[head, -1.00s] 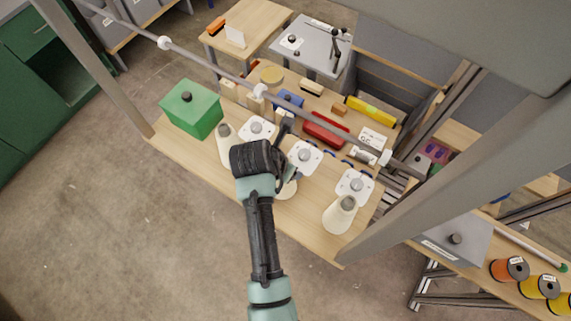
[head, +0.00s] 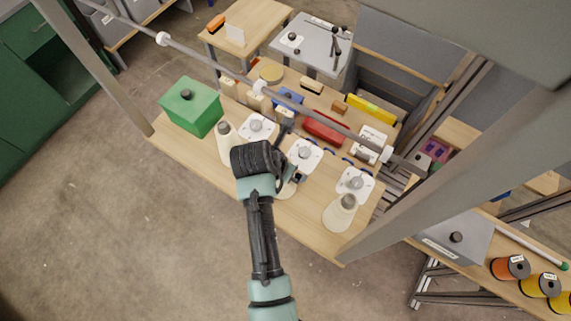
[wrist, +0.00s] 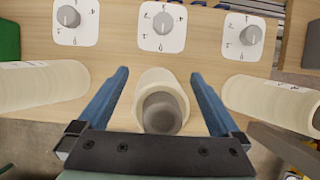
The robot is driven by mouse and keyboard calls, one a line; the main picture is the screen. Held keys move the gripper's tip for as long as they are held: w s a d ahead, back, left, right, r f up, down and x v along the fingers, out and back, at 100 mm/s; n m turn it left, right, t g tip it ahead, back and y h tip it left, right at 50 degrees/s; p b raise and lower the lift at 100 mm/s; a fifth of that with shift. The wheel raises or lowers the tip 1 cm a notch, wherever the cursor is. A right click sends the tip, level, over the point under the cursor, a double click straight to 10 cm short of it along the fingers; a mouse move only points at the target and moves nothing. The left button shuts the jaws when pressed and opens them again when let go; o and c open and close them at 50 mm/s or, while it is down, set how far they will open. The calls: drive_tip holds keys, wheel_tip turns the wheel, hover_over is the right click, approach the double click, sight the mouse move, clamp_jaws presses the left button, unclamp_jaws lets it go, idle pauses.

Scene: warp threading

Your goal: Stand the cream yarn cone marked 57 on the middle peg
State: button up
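Three cream yarn cones stand in a row on the wooden bench: a left cone (head: 226,145), a middle cone (head: 287,189) mostly hidden by my arm, and a right cone (head: 340,213). The wrist view shows the middle cone (wrist: 162,103) between my blue fingers, with a gap on each side. My gripper (wrist: 160,75) is open. The left cone (wrist: 40,86) and right cone (wrist: 275,102) carry labels too small to read; no mark shows on the middle cone. Behind them, the middle peg (wrist: 162,22) stands empty on its white numbered plate (wrist: 147,40).
Empty left (wrist: 68,16) and right (wrist: 250,34) pegs flank the middle one. A green box (head: 190,107) stands at the bench's left end. A red case (head: 325,128) lies behind the plates. A grey rail (head: 215,68) crosses above the bench.

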drive_tip(key=b+v, duration=0.2)
drive_tip(key=v, duration=1.1)
